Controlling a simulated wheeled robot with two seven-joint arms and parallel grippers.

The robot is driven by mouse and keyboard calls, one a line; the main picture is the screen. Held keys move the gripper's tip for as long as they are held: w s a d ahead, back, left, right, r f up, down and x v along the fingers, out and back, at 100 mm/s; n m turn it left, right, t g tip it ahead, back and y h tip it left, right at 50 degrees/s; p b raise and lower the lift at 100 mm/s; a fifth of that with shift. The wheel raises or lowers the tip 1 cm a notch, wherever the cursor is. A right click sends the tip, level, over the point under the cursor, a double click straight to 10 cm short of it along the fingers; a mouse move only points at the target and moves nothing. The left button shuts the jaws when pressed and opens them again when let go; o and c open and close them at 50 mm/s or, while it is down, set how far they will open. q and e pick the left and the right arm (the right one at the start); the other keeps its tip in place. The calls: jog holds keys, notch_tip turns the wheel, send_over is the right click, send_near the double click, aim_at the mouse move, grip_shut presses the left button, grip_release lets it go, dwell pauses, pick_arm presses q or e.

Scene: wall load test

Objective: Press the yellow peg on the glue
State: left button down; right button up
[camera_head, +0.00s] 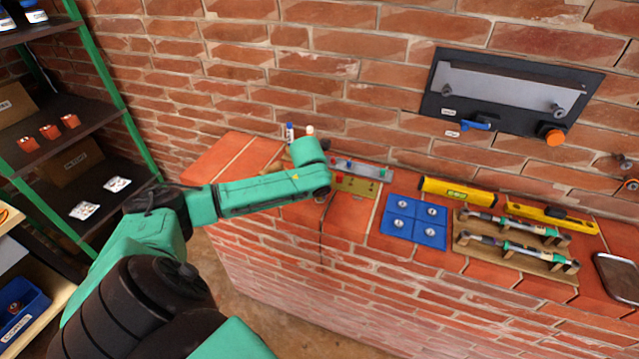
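My green and black arm reaches in from the lower left over the brick ledge (333,222). Its far end covers part of the ledge, and I cannot make out gripper fingers there. A grey strip (376,172) with small coloured pegs, blue and green among them, lies just right of the arm's end. An olive-yellow plate (357,188) with small red marks lies in front of it. I cannot pick out the yellow peg or the glue for certain; they are too small or hidden behind my arm. My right gripper is outside the picture.
A blue four-part tray (414,238), yellow levels (457,192) and a wooden rack (510,258) with tools stand to the right on the ledge. A black wall panel (510,121) hangs above. Green-framed shelves (118,97) stand left.

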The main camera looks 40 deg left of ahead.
pick_arm(q)
jog(key=shift+f, duration=0.1)
jog(key=c, duration=0.5)
grip_release()
notch_tip(320, 180, up, 6)
jog(key=p, duration=0.8)
jog(key=shift+d, duration=0.1)
